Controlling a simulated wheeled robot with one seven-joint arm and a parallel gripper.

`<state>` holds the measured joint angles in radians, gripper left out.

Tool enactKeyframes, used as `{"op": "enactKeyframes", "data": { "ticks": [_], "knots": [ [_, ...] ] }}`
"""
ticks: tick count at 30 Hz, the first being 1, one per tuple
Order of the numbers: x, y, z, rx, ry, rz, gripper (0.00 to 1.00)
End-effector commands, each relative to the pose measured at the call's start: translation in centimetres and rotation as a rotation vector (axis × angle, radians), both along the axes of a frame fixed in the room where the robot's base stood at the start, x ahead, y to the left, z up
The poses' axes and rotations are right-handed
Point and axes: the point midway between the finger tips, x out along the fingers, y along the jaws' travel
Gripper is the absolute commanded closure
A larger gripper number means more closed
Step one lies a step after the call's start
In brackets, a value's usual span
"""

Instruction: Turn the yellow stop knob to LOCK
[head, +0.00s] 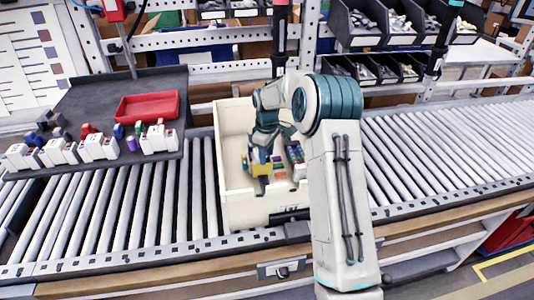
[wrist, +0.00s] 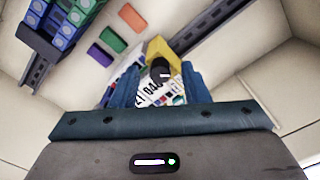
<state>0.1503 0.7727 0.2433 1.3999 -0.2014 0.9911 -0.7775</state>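No yellow stop knob or LOCK mark can be made out for certain. My gripper (head: 262,172) is low inside a white bin (head: 234,125) on the roller conveyor. A yellow block (head: 259,163) is at its fingertips. In the wrist view the yellow block (wrist: 170,50) has a black round part and a white printed label.
Small coloured blocks (head: 293,155) lie in the bin beside my gripper. A dark tray (head: 85,95) with a red dish (head: 147,107) and white units (head: 98,147) stands left. Right-hand rollers (head: 450,140) are clear.

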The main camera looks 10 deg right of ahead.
Motion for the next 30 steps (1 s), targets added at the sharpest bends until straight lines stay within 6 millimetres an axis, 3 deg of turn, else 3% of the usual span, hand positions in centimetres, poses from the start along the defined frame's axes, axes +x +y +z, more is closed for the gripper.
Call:
{"op": "enactKeyframes", "data": {
  "ticks": [8,21,30],
  "knots": [
    [0.0,0.0,0.2,0.000,0.000,-0.001,0.59],
    [0.0,0.0,6.5,0.000,-0.001,0.000,0.59],
    [0.0,0.0,7.5,0.000,0.001,0.000,0.59]
  ]
}}
